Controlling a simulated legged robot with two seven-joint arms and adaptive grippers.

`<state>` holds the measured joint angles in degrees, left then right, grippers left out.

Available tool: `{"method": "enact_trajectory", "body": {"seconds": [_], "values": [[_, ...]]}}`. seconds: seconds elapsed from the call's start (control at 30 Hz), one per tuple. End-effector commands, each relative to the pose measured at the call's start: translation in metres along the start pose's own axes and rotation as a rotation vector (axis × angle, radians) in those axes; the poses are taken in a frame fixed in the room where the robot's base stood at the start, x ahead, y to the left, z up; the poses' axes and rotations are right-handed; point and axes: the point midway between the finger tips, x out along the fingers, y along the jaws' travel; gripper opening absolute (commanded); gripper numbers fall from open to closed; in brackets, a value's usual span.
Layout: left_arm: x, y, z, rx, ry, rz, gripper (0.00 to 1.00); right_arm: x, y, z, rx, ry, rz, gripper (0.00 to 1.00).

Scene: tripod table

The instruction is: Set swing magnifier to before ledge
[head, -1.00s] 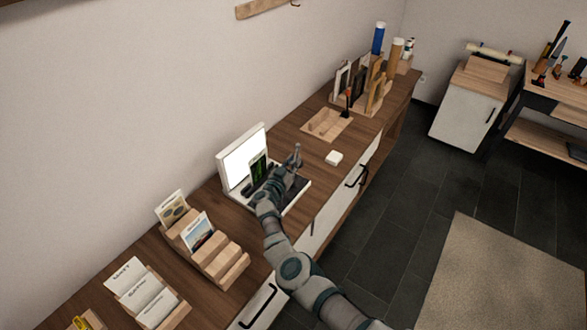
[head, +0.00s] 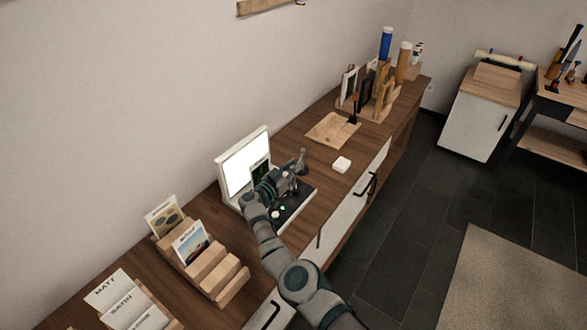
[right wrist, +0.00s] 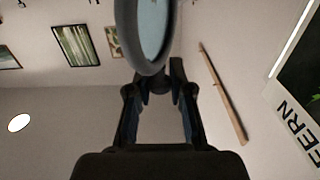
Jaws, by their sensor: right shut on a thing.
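The swing magnifier (right wrist: 153,28) shows in the right wrist view as a pale lens in a thick dark rim, at the top centre. My right gripper (right wrist: 160,85) is shut on it at the rim's lower end. In the head view my right gripper (head: 287,178) is over the display stand, close in front of its bright white panel (head: 243,166). A dark card (head: 260,169) stands against the panel, partly hidden by the gripper; its lettering "FERN" (right wrist: 300,128) shows in the wrist view. I cannot make out a separate ledge. My left gripper is not in view.
The stand's dark base (head: 297,203) is on the wooden counter (head: 318,180). A stepped wooden card holder (head: 215,268) is at front left. A wooden tray (head: 333,129) and upright frames (head: 372,88) are farther back.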

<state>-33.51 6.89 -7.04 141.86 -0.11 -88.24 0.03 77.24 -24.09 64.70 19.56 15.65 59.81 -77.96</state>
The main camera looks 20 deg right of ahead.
Motion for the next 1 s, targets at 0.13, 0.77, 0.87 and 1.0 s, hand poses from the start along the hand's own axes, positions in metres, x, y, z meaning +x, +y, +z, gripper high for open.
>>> {"method": "enact_trajectory", "body": {"seconds": [0.13,0.77,0.87,1.0], "values": [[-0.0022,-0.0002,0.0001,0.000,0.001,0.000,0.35,-0.0017,-0.0002,0.0031,0.000,-0.006,0.002,0.00],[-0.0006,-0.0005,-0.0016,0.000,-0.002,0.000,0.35,-0.0005,0.0003,0.0034,-0.001,-0.006,0.002,0.44],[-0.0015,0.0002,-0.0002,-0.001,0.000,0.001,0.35,0.0000,0.0005,0.0031,0.000,-0.005,0.002,0.44],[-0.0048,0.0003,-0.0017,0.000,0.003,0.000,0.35,0.0008,0.0013,0.0014,0.001,-0.004,0.000,0.44]]}}
